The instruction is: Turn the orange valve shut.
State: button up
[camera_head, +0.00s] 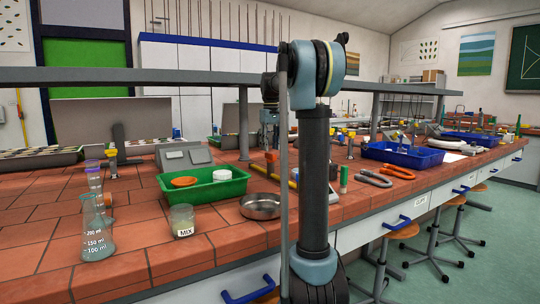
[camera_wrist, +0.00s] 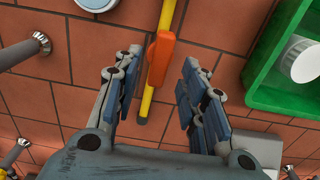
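The orange valve handle (camera_wrist: 160,58) shows in the wrist view on a thin yellow pipe (camera_wrist: 168,14) above the red tiles. The handle lies roughly in line with the pipe. My gripper (camera_wrist: 161,60) is open, with one finger on each side of the handle and a visible gap on both sides. I cannot tell how far the fingertips are above the handle. In the head view the orange valve handle (camera_head: 271,157) and part of the yellow pipe (camera_head: 260,170) show beside my arm, which hides much of that area.
A green tray (camera_head: 203,193) with an orange and a white round piece stands left of the valve; its edge shows in the wrist view (camera_wrist: 262,88). A beaker marked MIX (camera_head: 181,220), a metal dish (camera_head: 261,206) and glass flasks (camera_head: 96,230) stand nearer the front. A blue tray (camera_head: 403,155) is right.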

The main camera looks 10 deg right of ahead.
aim_at(270, 153)
jog(key=shift+f, duration=1.85)
grip_shut()
